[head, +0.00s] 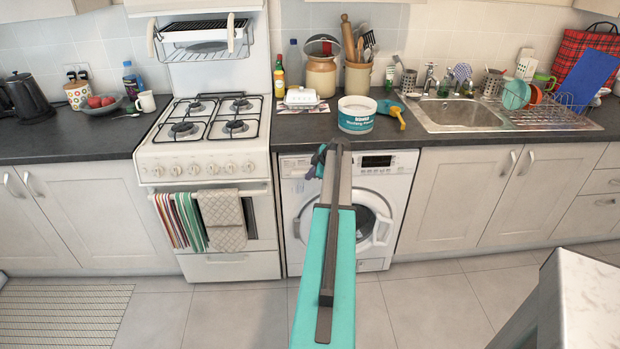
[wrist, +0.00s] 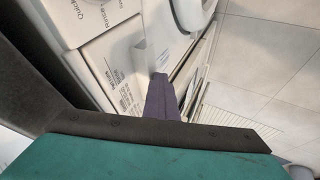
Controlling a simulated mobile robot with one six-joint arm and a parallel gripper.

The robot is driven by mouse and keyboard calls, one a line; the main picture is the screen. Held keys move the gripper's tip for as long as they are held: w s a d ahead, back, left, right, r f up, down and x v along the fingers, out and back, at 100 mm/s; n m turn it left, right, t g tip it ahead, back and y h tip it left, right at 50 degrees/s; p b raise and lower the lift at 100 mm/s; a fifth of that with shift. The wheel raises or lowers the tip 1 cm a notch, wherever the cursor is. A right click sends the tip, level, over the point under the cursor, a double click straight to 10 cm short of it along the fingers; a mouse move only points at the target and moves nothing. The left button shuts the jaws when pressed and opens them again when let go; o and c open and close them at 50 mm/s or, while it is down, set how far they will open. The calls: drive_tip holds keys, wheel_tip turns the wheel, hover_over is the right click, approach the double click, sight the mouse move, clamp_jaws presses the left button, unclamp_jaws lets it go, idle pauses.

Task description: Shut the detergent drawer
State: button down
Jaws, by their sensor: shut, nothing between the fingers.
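The white washing machine (head: 398,195) stands under the counter, its round door closed. Its detergent drawer (head: 296,167) is at the upper left of its front, partly behind my gripper. In the wrist view the drawer front (wrist: 112,65) shows as a white panel with printed text and a raised handle part. My gripper (head: 320,163) is in front of the drawer's right part, with its fingers shut and empty. In the wrist view the dark fingertips (wrist: 159,80) are close to the handle; I cannot tell if they touch. How far the drawer stands out is unclear.
A white cooker (head: 209,170) with towels on its rail stands left of the washer. Cabinets (head: 465,185) are to the right. A tub (head: 356,114) sits on the counter (head: 270,133) above. A pale worktop corner (head: 590,300) is at the lower right.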

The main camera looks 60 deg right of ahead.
drive_tip(key=shift+w+d+r, duration=0.15)
drive_tip(key=shift+w+d, duration=0.05)
drive_tip(key=shift+a, duration=0.1)
drive_tip(key=s+a+r+b, duration=0.3)
drive_tip(key=s+a+r, duration=0.2)
drive_tip(key=s+r, duration=0.2)
drive_tip(key=shift+s+r+b, duration=0.35)
drive_tip(key=shift+s+b, duration=0.05)
drive_tip(key=shift+s, duration=0.35)
idle(0.6)
